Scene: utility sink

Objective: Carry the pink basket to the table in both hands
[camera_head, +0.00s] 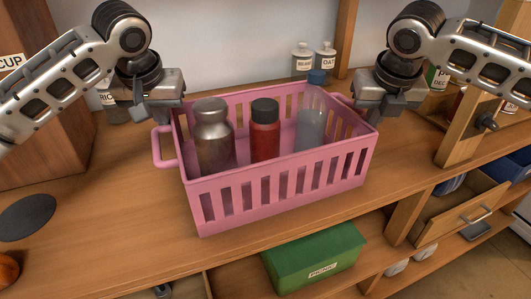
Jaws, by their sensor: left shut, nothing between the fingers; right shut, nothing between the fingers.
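The pink basket (290,193) stands on a wooden surface (130,215) in the middle of the head view. It holds a metal bottle (214,140), a red bottle with a black lid (265,135) and a clear bottle with a blue cap (311,118). A pink handle (160,147) juts from its left side. My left gripper (165,115) is shut above the basket's back left corner, close to that handle. My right gripper (376,110) is shut over the back right corner and partly covers the handle there. I cannot tell whether either gripper touches the basket.
Two small labelled jars (314,60) stand behind the basket. A dark round disc (26,217) lies at the left. A green box (313,257) sits on a shelf below. A wooden drawer (462,210) is open at the lower right, and a wooden post (470,125) rises at the right.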

